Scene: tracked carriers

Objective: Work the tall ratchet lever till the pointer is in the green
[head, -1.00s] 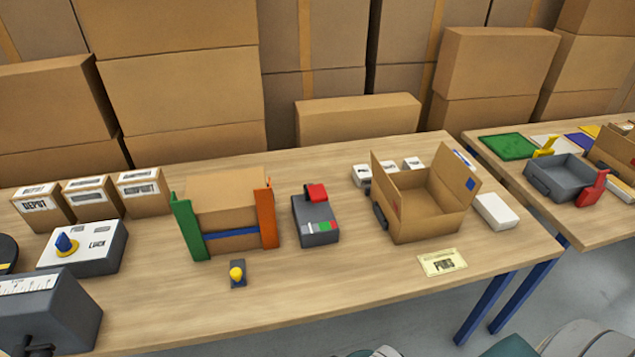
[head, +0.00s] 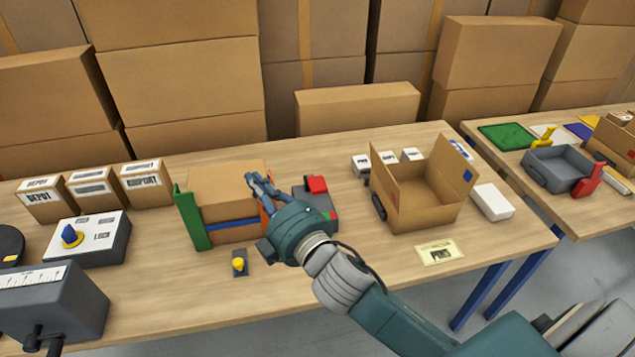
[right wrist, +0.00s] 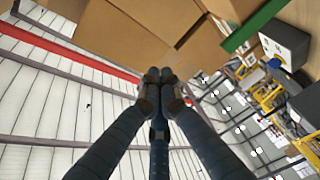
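A cardboard box (head: 228,190) with a blue strap (head: 232,224) stands between a tall green upright (head: 192,220) and a tall orange upright (head: 264,215). My right gripper (head: 258,182) is over the box's right side, by the top of the orange upright, and hides much of it. In the right wrist view its fingertips (right wrist: 158,76) are together with nothing visible between them. I cannot tell whether they touch the upright. A grey device (head: 316,196) with a red top stands just right; my gripper hides most of its coloured face. I cannot make out a pointer. My left gripper is out of view.
A small yellow knob (head: 239,264) on a grey base lies in front of the box. A white box with a blue knob (head: 85,240) stands left, and an open carton (head: 420,205) right. Cartons are stacked behind.

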